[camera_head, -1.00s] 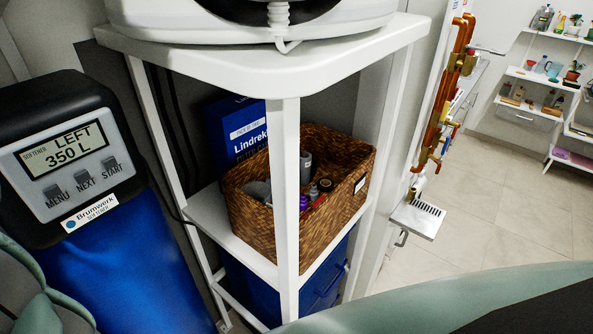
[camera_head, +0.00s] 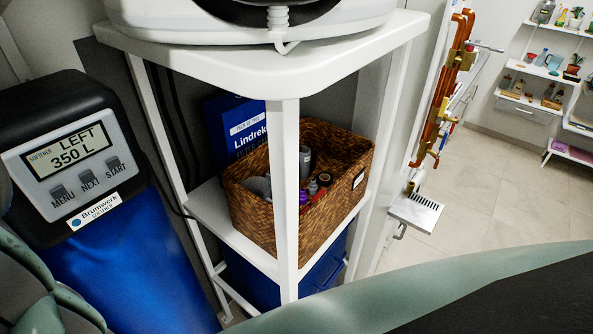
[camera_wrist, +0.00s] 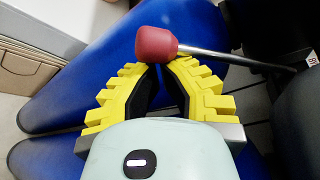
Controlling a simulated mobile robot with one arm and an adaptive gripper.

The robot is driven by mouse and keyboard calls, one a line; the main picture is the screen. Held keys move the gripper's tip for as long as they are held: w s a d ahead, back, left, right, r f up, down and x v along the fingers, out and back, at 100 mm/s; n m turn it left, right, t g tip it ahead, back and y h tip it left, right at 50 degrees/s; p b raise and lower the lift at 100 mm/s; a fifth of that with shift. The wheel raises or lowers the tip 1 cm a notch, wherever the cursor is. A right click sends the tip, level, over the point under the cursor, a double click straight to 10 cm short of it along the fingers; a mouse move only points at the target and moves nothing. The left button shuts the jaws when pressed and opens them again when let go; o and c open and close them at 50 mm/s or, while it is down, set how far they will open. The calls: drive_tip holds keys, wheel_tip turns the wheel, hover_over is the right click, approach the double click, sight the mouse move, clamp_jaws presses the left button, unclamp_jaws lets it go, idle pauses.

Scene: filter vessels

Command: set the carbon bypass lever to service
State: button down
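In the wrist view a lever shows a red knob (camera_wrist: 156,44) on a thin metal rod (camera_wrist: 235,60) that runs right toward a dark body. I cannot tell from its looks that this is the carbon bypass lever. My gripper (camera_wrist: 160,68) has yellow stepped fingers with black inner pads, their tips close together at the knob's lower edge. The knob covers part of the tips, so contact and the exact gap are hidden. Blue shows between the pads. The lever and my gripper do not show in the head view.
In the head view a softener (camera_head: 68,160) with a "LEFT 350 L" display stands at left. A white shelf frame (camera_head: 285,180) holds a wicker basket (camera_head: 255,215) and a blue Lindrekt box (camera_head: 238,130). Copper pipes (camera_head: 440,95) run behind right. Open tiled floor (camera_head: 480,200) lies at right.

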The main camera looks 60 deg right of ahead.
drive_tip(key=s+r+m+p, duration=0.1)
drive_tip(key=s+r+p, duration=0.4)
drive_tip(key=r+p, duration=0.4)
drive_tip(key=shift+a+r+g, duration=0.2)
drive_tip(key=shift+r+g, duration=0.2)
drive_tip(key=shift+r, duration=0.3)
idle(0.4)
drive_tip(key=shift+r, duration=0.1)
